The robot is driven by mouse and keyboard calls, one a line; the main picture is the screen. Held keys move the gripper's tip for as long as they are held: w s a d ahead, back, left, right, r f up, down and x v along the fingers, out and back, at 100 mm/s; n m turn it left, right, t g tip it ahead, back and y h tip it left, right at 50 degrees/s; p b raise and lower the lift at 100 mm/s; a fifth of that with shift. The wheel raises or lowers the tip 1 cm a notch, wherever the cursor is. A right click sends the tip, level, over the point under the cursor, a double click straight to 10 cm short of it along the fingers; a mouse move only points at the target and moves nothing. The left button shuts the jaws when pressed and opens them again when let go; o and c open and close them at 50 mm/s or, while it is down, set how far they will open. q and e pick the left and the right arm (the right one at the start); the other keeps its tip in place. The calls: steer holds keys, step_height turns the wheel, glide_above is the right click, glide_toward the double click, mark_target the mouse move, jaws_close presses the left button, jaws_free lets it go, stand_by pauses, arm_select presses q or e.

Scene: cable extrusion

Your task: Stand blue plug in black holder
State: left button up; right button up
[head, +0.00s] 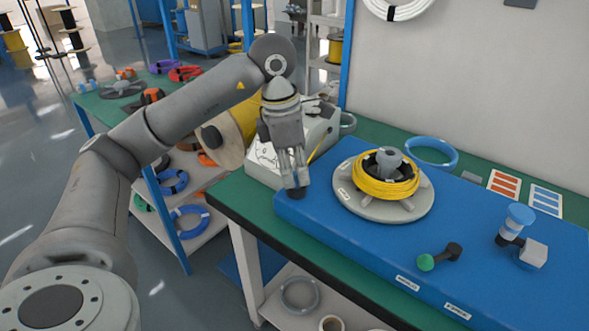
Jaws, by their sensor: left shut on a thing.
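A blue plug (520,215) with a pale blue round top shows at the right of the blue mat. It appears upright over a small black piece (508,240), which may be the black holder; I cannot tell how firmly it sits. My left gripper (296,182) points down over the mat's left corner, well apart from the blue plug. It is shut on a small dark thing (297,192) at its fingertips, mostly hidden by the fingers. My right gripper is not in view.
The blue mat (370,252) lies on a green table. A white box (262,160) stands behind my gripper.

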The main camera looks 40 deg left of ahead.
arm_select(q)
steer(key=shift+f, duration=0.1)
stand_by(0.3)
steer(key=o, duration=0.9)
steer(key=shift+c, duration=0.2)
